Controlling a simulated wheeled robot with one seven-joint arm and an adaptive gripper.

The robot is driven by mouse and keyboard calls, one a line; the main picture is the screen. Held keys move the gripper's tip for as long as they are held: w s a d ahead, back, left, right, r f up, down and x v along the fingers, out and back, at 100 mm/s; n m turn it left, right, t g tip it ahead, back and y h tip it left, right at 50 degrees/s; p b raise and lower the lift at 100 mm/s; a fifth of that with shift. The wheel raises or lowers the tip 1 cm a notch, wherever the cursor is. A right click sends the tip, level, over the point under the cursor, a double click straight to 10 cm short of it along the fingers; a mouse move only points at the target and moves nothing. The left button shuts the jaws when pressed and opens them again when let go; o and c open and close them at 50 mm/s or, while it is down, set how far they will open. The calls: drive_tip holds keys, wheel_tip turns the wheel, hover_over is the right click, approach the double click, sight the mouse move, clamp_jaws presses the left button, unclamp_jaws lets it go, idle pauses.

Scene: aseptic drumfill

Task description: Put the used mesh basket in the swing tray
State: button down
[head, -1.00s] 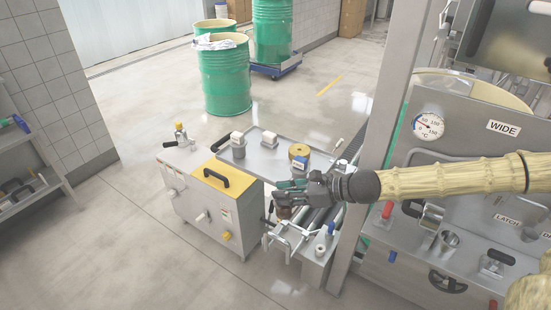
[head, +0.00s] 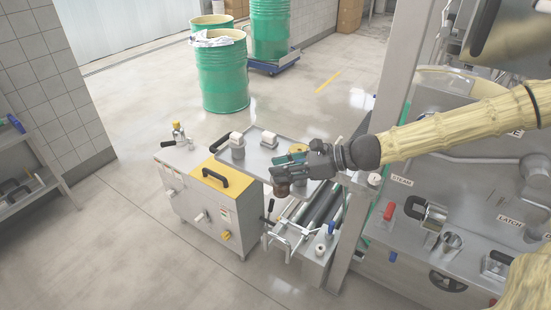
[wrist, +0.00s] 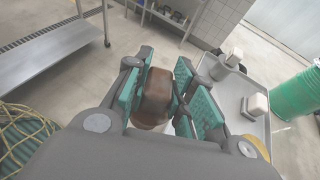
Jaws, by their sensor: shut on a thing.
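The grey metal tray, apparently the swing tray (head: 256,158), lies just behind and left of my gripper in the head view. Its rim also shows at the right of the wrist view (wrist: 238,118). The basket appears held near the tray's front edge; whether it is over the tray is unclear.
On the tray stand a white-topped grey cup (head: 237,146), a white block (head: 269,139) and a yellow-topped can, partly hidden by my gripper. A steel cabinet with a yellow top plate (head: 215,174) stands left. Rollers (head: 322,210) lie below, beside a steel post (head: 377,150).

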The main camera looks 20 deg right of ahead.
drive_tip(key=shift+w+r, duration=0.2)
drive_tip(key=shift+r, duration=0.2)
drive_tip(key=shift+w+d, duration=0.1)
drive_tip(key=shift+w, duration=0.15)
drive_tip(key=shift+w+d+f+p, duration=0.1)
drive_tip(key=shift+w+f+p, duration=0.95)
drive_tip(key=shift+w, duration=1.5)
drive_tip(key=shift+w+d+f+p, duration=0.15)
drive_tip(key=shift+w+f+p, duration=0.45)
drive_tip(key=shift+w+p, duration=1.4)
drive_tip(key=shift+w+d+f+p, duration=0.1)
drive_tip(key=shift+w+f+p, duration=0.65)
drive_tip(key=shift+w, duration=2.35)
drive_tip(key=shift+f, duration=0.1)
drive_tip(key=shift+f, duration=0.1)
drive_tip(key=c, duration=1.2)
unclamp_jaws()
